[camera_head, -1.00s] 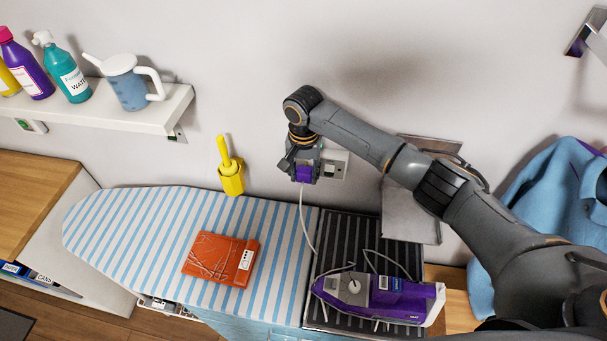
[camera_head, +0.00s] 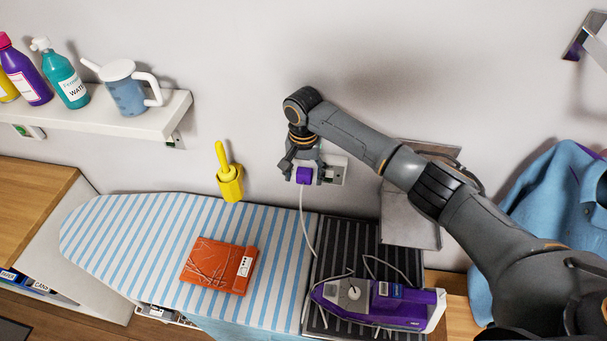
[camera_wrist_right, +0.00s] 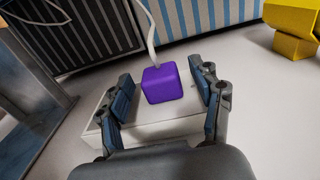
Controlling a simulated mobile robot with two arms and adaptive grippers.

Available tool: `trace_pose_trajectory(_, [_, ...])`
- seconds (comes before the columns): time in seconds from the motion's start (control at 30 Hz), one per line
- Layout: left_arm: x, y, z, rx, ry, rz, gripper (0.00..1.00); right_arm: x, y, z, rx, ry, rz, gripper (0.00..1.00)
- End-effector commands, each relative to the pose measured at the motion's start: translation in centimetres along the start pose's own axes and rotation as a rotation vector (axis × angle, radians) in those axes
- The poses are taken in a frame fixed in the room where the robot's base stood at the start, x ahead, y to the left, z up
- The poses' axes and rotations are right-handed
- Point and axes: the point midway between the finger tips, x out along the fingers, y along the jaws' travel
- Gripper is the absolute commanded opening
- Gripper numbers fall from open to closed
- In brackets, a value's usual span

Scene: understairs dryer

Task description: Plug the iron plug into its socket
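The purple iron plug (camera_head: 304,175) sits against the white wall socket plate (camera_head: 338,166), with its pale cord hanging down. In the right wrist view the plug (camera_wrist_right: 162,84) stands on the face of the white socket plate (camera_wrist_right: 165,130); its pins are hidden. My right gripper (camera_head: 304,178) is open around the plug, with a gap between the plug and each finger in the right wrist view (camera_wrist_right: 164,92). The purple and grey iron (camera_head: 375,302) lies on the dark striped rest (camera_head: 338,240). My left gripper is not in view.
A yellow holder (camera_head: 230,182) is on the wall left of the socket. A shelf (camera_head: 150,121) with bottles and a jug is at upper left. A grey panel (camera_head: 408,220) stands right of the socket.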

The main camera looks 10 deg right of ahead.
Motion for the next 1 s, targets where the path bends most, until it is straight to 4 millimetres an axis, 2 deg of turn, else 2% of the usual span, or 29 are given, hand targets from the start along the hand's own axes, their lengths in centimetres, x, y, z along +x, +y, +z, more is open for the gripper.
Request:
trace_pose_trajectory(0.2, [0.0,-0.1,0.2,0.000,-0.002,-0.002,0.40,-0.1,0.0,0.0,0.000,0.000,0.000,0.65])
trace_pose_trajectory(0.33, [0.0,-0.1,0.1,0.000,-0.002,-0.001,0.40,-1.1,0.0,0.0,0.000,0.001,-0.001,0.65])
trace_pose_trajectory(0.8, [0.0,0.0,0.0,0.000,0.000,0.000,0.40,-10.2,-0.1,-0.1,0.000,0.002,-0.002,0.65])
trace_pose_trajectory(1.0, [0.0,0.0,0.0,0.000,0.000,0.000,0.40,-11.8,0.0,0.0,0.000,0.000,-0.001,0.65])
